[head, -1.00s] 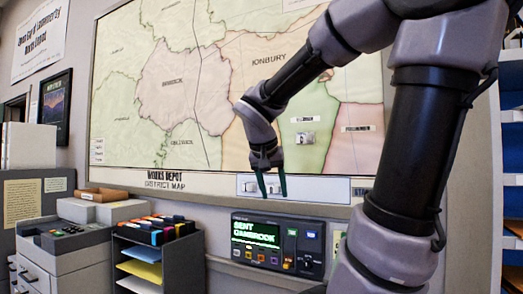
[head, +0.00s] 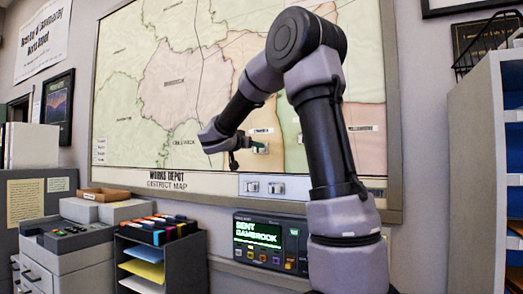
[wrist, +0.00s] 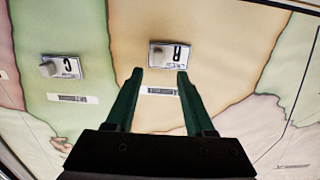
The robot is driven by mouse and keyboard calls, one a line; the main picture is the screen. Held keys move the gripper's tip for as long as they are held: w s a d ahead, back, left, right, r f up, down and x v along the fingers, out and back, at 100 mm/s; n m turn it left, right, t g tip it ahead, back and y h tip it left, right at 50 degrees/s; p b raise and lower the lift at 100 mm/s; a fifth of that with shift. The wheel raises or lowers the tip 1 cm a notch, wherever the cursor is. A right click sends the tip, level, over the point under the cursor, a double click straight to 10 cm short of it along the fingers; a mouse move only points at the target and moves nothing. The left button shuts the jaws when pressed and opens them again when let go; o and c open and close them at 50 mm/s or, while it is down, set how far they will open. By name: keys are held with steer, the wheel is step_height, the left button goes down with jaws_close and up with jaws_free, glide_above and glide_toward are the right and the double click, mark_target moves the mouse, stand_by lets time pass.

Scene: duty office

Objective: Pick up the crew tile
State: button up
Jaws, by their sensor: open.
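Two white lettered tiles with small grey grips are on the wall map. One tile, marked with what looks like R (wrist: 170,54), is on the orange district, just beyond my fingertips; it also shows in the head view (head: 260,148). The other tile, marked C (wrist: 62,67), is on the green district, left in the wrist view; my arm hides it in the head view. No tile shows the full word crew; only the C one has its initial. My gripper (wrist: 160,76) is open and empty, fingers pointing at the R tile; it shows side-on in the head view (head: 243,151).
The district map (head: 170,120) fills the wall. A white tray strip (head: 310,190) below it holds two more small tiles (head: 264,187). A console (head: 270,243) reads "SENT GAMBROOK". A file rack (head: 160,255) stands left, shelving (head: 475,170) right.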

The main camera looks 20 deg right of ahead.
steer(key=x, duration=0.5)
steer(key=shift+d+r, duration=0.3)
steer(key=shift+d, duration=0.15)
steer(key=shift+c, duration=0.3)
jaws_close()
stand_by(0.8)
